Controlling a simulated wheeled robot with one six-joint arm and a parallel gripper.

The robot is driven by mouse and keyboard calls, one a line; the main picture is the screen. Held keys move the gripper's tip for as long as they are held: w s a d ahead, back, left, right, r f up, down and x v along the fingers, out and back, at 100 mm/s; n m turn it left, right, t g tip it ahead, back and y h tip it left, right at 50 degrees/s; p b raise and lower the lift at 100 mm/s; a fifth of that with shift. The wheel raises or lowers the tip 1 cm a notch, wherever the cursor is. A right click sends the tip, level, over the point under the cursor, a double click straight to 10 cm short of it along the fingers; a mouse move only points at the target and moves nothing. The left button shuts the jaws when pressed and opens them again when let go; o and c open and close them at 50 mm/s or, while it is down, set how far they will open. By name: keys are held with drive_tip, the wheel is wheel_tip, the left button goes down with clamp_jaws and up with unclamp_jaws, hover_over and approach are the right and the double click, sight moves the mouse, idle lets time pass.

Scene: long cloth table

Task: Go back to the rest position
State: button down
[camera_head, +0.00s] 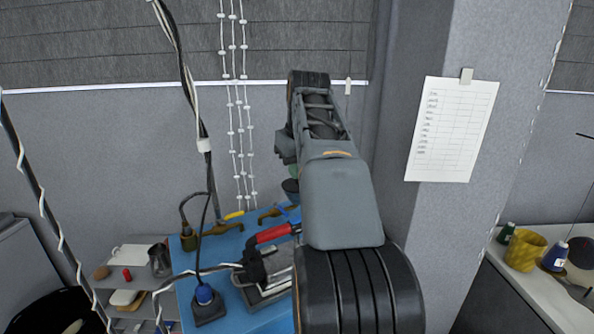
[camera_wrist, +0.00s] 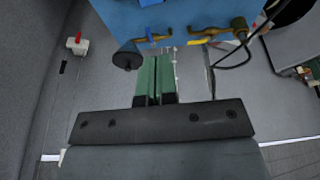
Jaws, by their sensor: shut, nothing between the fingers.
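My arm rises through the middle of the head view and hides part of what lies behind it. My gripper shows in the wrist view as two green fingers (camera_wrist: 156,72) side by side, shut with nothing between them. In the head view only a small green part of it shows left of the arm, mostly hidden. The fingers point toward a blue table (camera_wrist: 192,22), and I cannot tell the exact gap to it.
The blue table (camera_head: 228,252) holds a red-handled device (camera_head: 272,234) and a dark blue-topped item (camera_head: 207,302). Hanging cables (camera_head: 186,75) run at left.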

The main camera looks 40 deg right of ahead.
idle(0.4)
drive_tip(key=a+f+m, duration=0.2)
drive_tip(key=a+f, duration=0.2)
drive_tip(key=f, duration=0.8)
drive_tip(key=s+a+f+n, duration=0.1)
drive_tip(key=s+a+f, duration=0.1)
drive_tip(key=a, duration=0.4)
drive_tip(key=s+a+f+n+t, duration=0.1)
drive_tip(key=s+a+f, duration=0.2)
drive_tip(key=a+f, duration=0.2)
drive_tip(key=s+a+f+n+y, duration=0.1)
drive_tip(key=s+a+f+n, duration=0.1)
drive_tip(key=a, duration=0.4)
drive_tip(key=shift+s+a+f, duration=0.4)
drive_tip(key=shift+s+f, duration=0.35)
drive_tip(key=shift+f, duration=0.15)
drive_tip(key=c, duration=1.9)
unclamp_jaws()
